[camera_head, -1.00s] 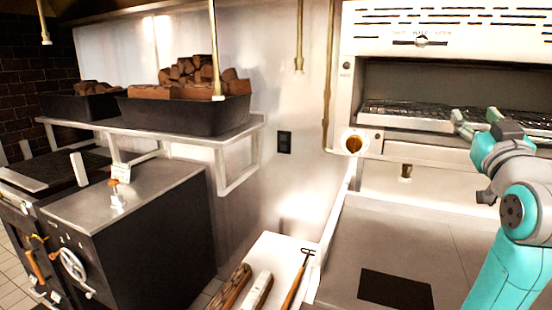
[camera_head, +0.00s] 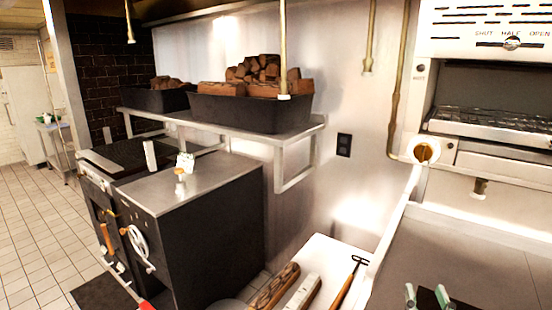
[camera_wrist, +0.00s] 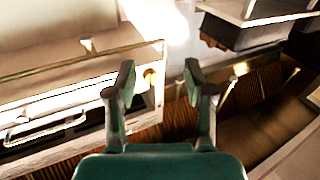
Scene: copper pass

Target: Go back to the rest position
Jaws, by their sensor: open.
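My gripper (camera_head: 425,296) shows at the bottom right edge of the head view, with only its two fingertips in frame. They stand apart in front of a dark square on the grey worktop (camera_head: 490,255). In the wrist view my gripper (camera_wrist: 160,76) has both fingers spread with nothing between them. The rest of my arm is out of the head view.
A grill oven (camera_head: 495,125) with a rack stands at the right. A shelf (camera_head: 225,138) carries black bins (camera_head: 250,113) of brown blocks above a dark stove (camera_head: 205,225). Tools lie on a white board (camera_head: 325,260). Tiled floor (camera_head: 40,230) is clear at the left.

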